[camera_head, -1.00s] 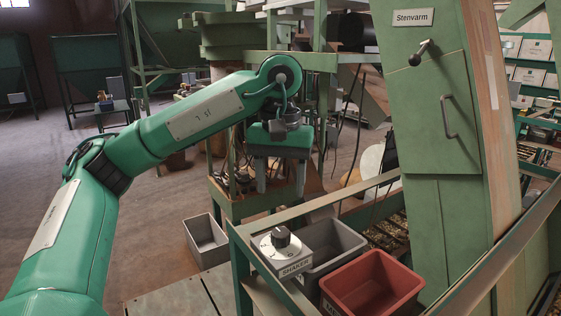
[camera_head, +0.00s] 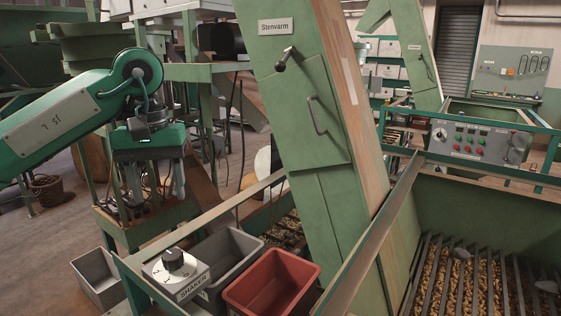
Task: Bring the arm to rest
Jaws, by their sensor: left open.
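My left arm (camera_head: 60,118), green with a pale panel, comes in from the left edge and bends down at its wrist. My left gripper (camera_head: 156,196) hangs from it, pointing down, with its two grey fingers apart and nothing seen between them. It is in front of a green stand with dark cables, above and left of the shaker knob box (camera_head: 176,274). My right gripper is not in the view.
A grey bin (camera_head: 228,258) and a red bin (camera_head: 271,281) stand beside the knob box. Another grey bin (camera_head: 98,277) is on the floor at left. The tall green Stenvarm housing (camera_head: 316,120) rises mid-view. A control panel (camera_head: 480,142) and a grated nut hopper (camera_head: 478,278) are at right.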

